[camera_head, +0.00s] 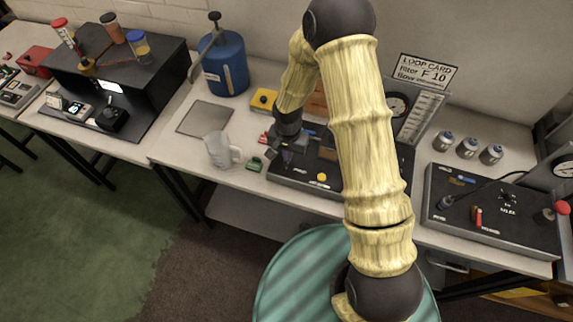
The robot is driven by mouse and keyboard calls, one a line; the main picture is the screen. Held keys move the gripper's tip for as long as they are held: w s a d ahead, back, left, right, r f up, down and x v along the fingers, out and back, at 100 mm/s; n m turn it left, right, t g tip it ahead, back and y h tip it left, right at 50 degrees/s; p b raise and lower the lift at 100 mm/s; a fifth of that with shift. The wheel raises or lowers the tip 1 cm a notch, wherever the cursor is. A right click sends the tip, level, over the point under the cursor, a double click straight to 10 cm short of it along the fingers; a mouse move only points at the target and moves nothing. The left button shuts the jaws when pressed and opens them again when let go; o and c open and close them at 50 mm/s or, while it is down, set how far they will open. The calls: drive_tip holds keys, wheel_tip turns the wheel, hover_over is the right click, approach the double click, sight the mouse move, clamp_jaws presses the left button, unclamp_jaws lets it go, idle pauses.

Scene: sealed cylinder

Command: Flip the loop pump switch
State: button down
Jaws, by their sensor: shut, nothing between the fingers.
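My gripper (274,153) is shut and empty. It is at the left end of a dark control panel (305,182) on the middle bench. I cannot tell whether it touches the panel. The loop pump switch cannot be picked out; the labels are too small to read. My arm hides the right part of this panel.
A clear jug (216,151), a small green item (254,164) and a grey plate (204,117) lie left of the panel. A blue tank (225,65) stands behind. A sign (425,72), several grey canisters and another dark panel (490,222) are on the right.

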drive_tip(key=shift+f+b, duration=0.8)
drive_tip(key=shift+f, duration=0.15)
idle(0.8)
drive_tip(key=shift+r, duration=0.1)
drive_tip(key=shift+r+p, duration=2.4)
drive_tip(key=shift+r, duration=1.1)
drive_tip(key=s+d+r+n+t+b, duration=0.2)
drive_tip(key=s+d+r+n+b, duration=0.2)
drive_tip(key=s+d+r, duration=0.8)
drive_tip(key=shift+s+d+r+t+b, duration=0.3)
drive_tip(key=shift+d+r+b, duration=0.45)
drive_tip(key=shift+b, duration=0.25)
